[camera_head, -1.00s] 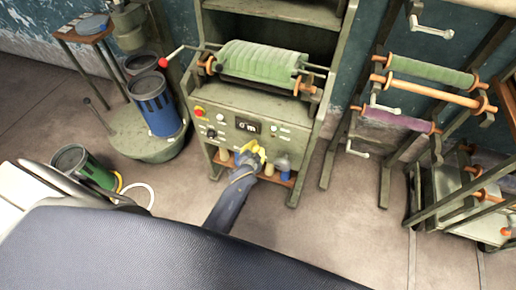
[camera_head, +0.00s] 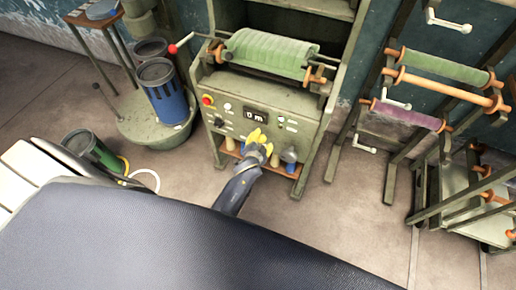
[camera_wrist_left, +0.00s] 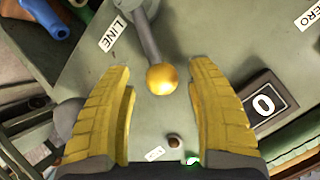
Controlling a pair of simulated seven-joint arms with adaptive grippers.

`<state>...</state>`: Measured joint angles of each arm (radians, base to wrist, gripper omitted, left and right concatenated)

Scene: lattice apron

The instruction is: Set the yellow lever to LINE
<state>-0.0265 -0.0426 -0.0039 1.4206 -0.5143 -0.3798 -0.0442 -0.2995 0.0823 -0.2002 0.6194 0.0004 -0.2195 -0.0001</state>
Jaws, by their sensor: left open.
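The yellow lever shows in the left wrist view as a grey rod ending in a yellow ball (camera_wrist_left: 162,79). Its pivot is at the top, near the white LINE label (camera_wrist_left: 112,34); the rod slants down and right, and the ball is to the right of and below that label. My left gripper (camera_wrist_left: 163,96) is open, with one yellow finger on each side of the ball and a gap on both sides. In the head view my left gripper (camera_head: 257,138) is in front of the machine's panel (camera_head: 285,109) and hides the lever. My right gripper is not in view.
A ZERO label (camera_wrist_left: 306,17) and a dark display (camera_wrist_left: 270,103) lie right of the lever. A roll of green cloth (camera_head: 272,52) sits atop the machine. A blue bin (camera_head: 166,98) stands left, a rack with rolls (camera_head: 440,88) right. Floor between is clear.

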